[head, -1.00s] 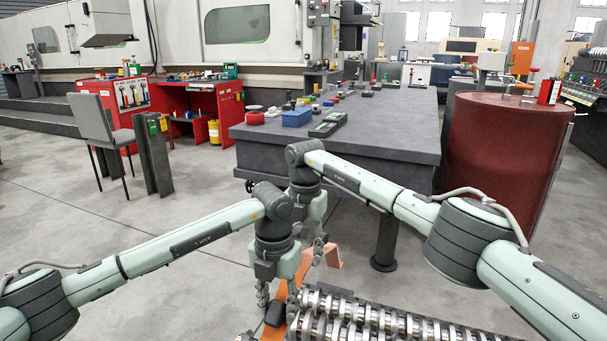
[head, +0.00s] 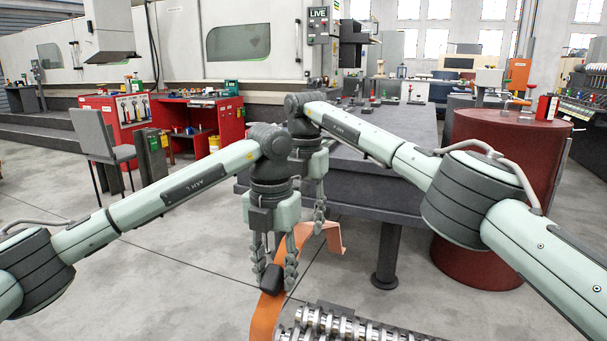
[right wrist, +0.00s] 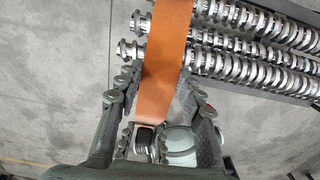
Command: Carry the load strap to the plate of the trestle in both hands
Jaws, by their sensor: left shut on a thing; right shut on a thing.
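The load strap is an orange band. In the head view its near part (head: 265,318) runs down past my left gripper, and a bent end (head: 333,237) shows beyond my right gripper. My right gripper (head: 319,215) is farther back and shut on the strap; the contact is partly hidden. In the right wrist view, the strap (right wrist: 165,65) runs between the right gripper's fingers (right wrist: 158,100) and over metal shafts.
Several crankshafts (head: 345,326) lie below the grippers at the bottom edge. A dark grey table (head: 360,185) stands behind my right arm, with a leg (head: 388,255). A dark red drum (head: 500,200) stands at right. Open floor (head: 150,290) lies at left.

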